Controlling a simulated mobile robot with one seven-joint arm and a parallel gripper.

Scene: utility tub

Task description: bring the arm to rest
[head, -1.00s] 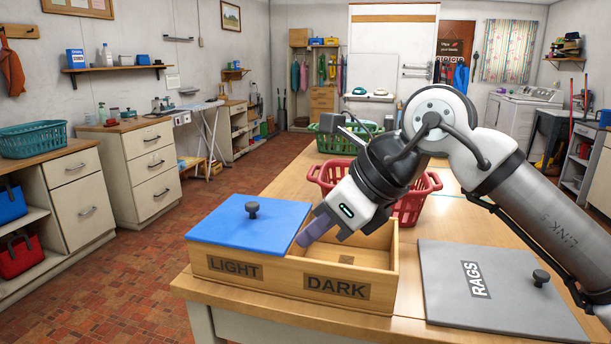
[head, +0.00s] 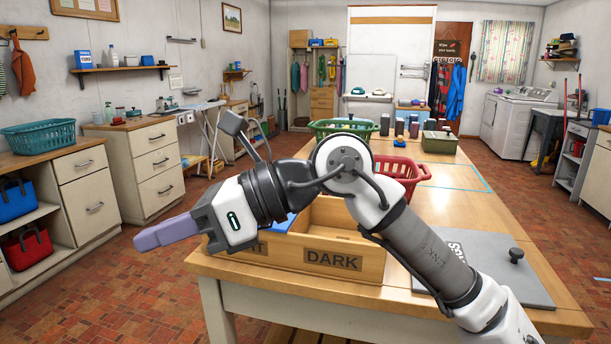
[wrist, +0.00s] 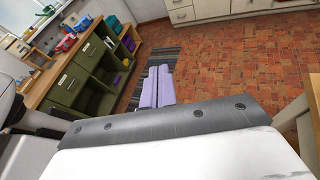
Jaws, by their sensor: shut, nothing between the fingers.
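My gripper (head: 166,232) is shut and empty, held out to the left past the table's left edge, above the tiled floor in the head view. Its lilac fingers lie together in the wrist view (wrist: 157,87), with floor and a dark striped mat beyond them. My arm bends across the front of the wooden two-part box (head: 333,258) and hides much of it. The DARK compartment (head: 340,226) is open at the top. Only a little of the blue lid (head: 279,224) shows behind my wrist.
The grey RAGS lid (head: 497,262) lies on the table (head: 455,210) to the right of the box. A red basket (head: 402,176) and a green basket (head: 342,129) stand farther back. A low green shelf unit (wrist: 90,75) shows in the wrist view. The air left of the table is clear.

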